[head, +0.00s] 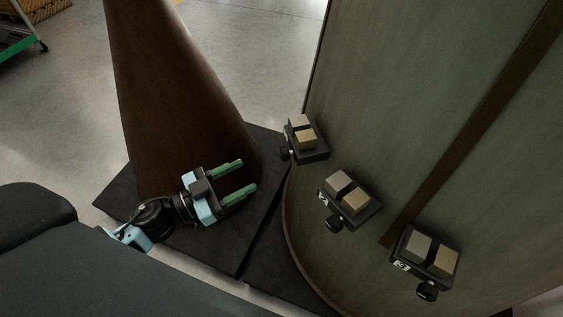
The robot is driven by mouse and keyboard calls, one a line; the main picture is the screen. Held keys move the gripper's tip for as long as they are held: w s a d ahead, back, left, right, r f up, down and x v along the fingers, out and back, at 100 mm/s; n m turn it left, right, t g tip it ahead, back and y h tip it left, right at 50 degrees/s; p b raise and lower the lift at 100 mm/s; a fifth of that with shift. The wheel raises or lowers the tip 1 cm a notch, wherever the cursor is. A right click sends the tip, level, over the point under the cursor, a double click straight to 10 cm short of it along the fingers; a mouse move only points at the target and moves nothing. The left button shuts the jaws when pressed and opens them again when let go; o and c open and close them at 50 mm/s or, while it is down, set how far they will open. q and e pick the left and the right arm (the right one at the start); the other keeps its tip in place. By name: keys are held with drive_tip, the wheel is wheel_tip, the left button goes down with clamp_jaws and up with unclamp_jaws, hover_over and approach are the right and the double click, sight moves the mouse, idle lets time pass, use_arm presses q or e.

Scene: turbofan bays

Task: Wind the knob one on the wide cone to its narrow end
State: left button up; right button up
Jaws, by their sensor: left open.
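A large grey-green curved body (400,110) fills the right side; I take it as the wide cone. Three dark boxes sit on its lower face, each with a grey and a tan block on top and a black round knob on its near side. The farthest box (316,149) has its knob (285,154) at its left; no number shows on it, so I cannot confirm it is knob one. The middle knob (335,224) and nearest knob (427,291) sit beside small white labels. My left gripper (249,174) is open and empty, left of the farthest knob and apart from it.
A tall brown cone (180,90) stands on a dark base plate (125,197) behind my left gripper. A dark brown strip (470,120) runs up the grey-green body. A green-edged cart (20,45) is at the far left. Pale floor (255,45) is clear between the bodies.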

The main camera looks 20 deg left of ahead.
sight(280, 154)
use_arm(q)
drive_tip(key=w+m+g+h, duration=0.1)
drive_tip(key=w+r+m+g+b, duration=0.1)
drive_tip(key=w+m+g+h+b, duration=0.1)
drive_tip(key=shift+w+r+m+g+h, duration=0.3)
drive_tip(key=shift+m, duration=0.1)
drive_tip(key=shift+x, duration=3.9)
drive_tip(key=c, duration=0.9)
drive_tip(key=shift+c, duration=0.4)
